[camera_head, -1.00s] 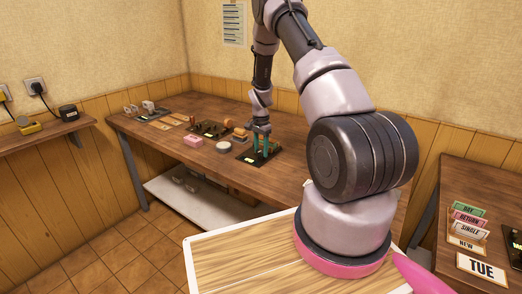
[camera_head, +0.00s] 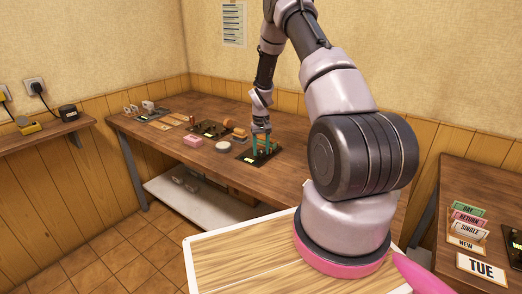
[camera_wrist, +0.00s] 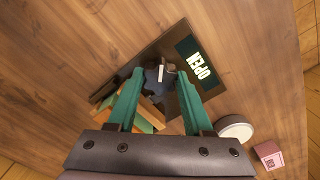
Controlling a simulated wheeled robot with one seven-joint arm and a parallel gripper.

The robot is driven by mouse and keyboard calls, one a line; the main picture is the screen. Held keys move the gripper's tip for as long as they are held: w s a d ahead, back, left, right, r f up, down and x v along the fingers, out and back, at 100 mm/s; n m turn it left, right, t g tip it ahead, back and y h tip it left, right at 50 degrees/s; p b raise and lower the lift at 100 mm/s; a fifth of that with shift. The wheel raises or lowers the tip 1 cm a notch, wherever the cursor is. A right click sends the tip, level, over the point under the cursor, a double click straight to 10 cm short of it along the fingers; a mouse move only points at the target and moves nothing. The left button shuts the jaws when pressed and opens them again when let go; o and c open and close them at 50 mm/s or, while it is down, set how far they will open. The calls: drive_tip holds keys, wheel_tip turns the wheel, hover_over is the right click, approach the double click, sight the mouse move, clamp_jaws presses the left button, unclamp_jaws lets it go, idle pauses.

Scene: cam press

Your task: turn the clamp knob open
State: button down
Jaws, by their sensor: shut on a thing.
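The clamp knob (camera_wrist: 153,83) is dark and lobed, with a white pointer line, and stands on a dark base plate (camera_wrist: 186,101). In the wrist view the line points roughly up the picture, and the green "OPEN" label (camera_wrist: 202,68) lies to the right. My gripper (camera_wrist: 162,75) has green fingers, one on each side of the knob, and is shut on it. In the head view my gripper (camera_head: 262,146) reaches down onto the same base plate (camera_head: 244,155), and the knob cannot be made out there. An orange and green part shows beside the knob, partly behind the left finger.
A round white-topped thing (camera_wrist: 234,128) and a pink box (camera_wrist: 268,154) sit near the plate. Another dark plate with parts (camera_head: 208,129) stands to the left on the wooden table (camera_head: 290,160). The table to the right of my gripper is clear.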

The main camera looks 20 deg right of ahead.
sight(261, 150)
drive_tip(key=n, duration=0.4)
drive_tip(key=shift+d, duration=0.1)
drive_tip(key=shift+w+n, duration=0.1)
drive_tip(key=shift+n, duration=1.7)
drive_tip(key=shift+c, duration=1.5)
unclamp_jaws()
wheel_tip(261, 150, up, 11)
